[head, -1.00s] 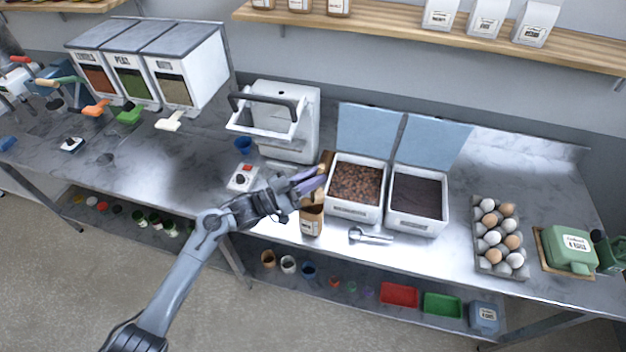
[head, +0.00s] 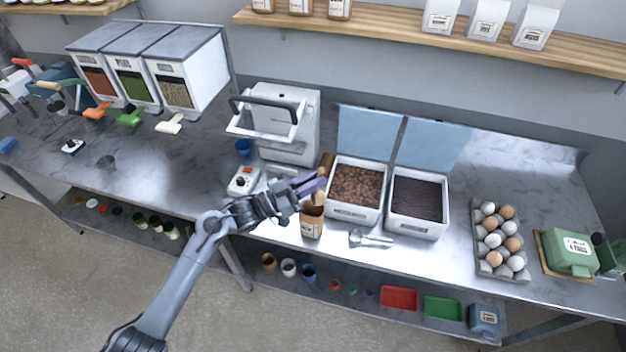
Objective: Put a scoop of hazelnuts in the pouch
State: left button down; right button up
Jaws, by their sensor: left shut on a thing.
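A brown paper pouch (head: 311,226) with a white label stands upright on the counter near its front edge. A white bin of brown hazelnuts (head: 351,213) stands open just to its right. My left gripper (head: 312,184) is just above and behind the pouch's top, with its purple fingers pointing right. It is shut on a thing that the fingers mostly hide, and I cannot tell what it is. A metal scoop (head: 370,239) lies on the counter in front of the bins. My right gripper is not in view.
A second open bin of dark contents (head: 417,228) stands right of the hazelnuts. A white machine (head: 284,125) and a small scale-like device (head: 243,180) are behind and left of my gripper. An egg tray (head: 499,240) is farther right. The counter left of the device is fairly clear.

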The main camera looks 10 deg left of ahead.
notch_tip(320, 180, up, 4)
jog(key=p, duration=0.3)
jog(key=shift+p, duration=0.4)
